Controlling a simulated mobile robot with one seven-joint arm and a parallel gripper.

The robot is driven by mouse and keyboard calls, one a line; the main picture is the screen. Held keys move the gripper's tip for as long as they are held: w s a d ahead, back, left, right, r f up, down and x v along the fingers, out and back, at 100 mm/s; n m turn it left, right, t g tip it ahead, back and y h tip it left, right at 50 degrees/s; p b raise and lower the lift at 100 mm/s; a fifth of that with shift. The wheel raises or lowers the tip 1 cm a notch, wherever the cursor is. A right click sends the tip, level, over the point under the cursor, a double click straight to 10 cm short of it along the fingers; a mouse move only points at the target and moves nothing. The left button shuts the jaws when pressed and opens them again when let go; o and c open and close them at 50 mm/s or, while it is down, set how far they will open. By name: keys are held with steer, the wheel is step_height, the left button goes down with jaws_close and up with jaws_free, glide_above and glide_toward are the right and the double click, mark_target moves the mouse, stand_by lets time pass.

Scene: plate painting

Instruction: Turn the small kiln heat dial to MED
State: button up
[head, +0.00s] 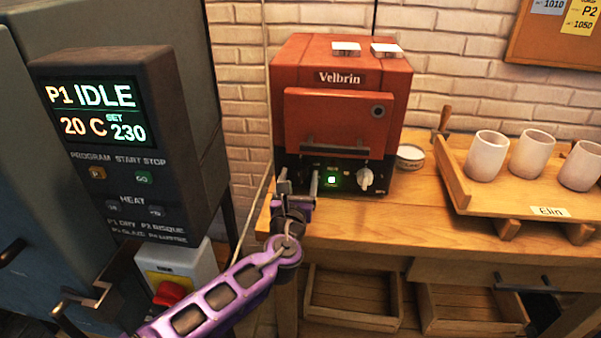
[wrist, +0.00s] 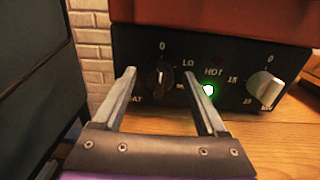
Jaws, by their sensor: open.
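The small red kiln (head: 340,70), marked Velbrin, stands on the wooden bench with a black control panel (head: 345,176) along its base. Its dark left dial (wrist: 158,78) shows in the wrist view, with 0 above it and LO at its upper right. A pale mark on the dial appears to point up near 0. The lower-right label is partly hidden by a finger. My gripper (head: 299,182) is in front of the panel, and in the head view it hides this dial. In the wrist view my gripper (wrist: 159,74) is open, with one finger on each side of the dial; contact is unclear.
A white dial (wrist: 266,88) and a lit green lamp (wrist: 208,90) by the word HOT are to the right. A large grey kiln controller (head: 115,130) stands close at left. A tray (head: 500,202) of cups is on the bench at right.

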jaws_close()
stand_by(0.5)
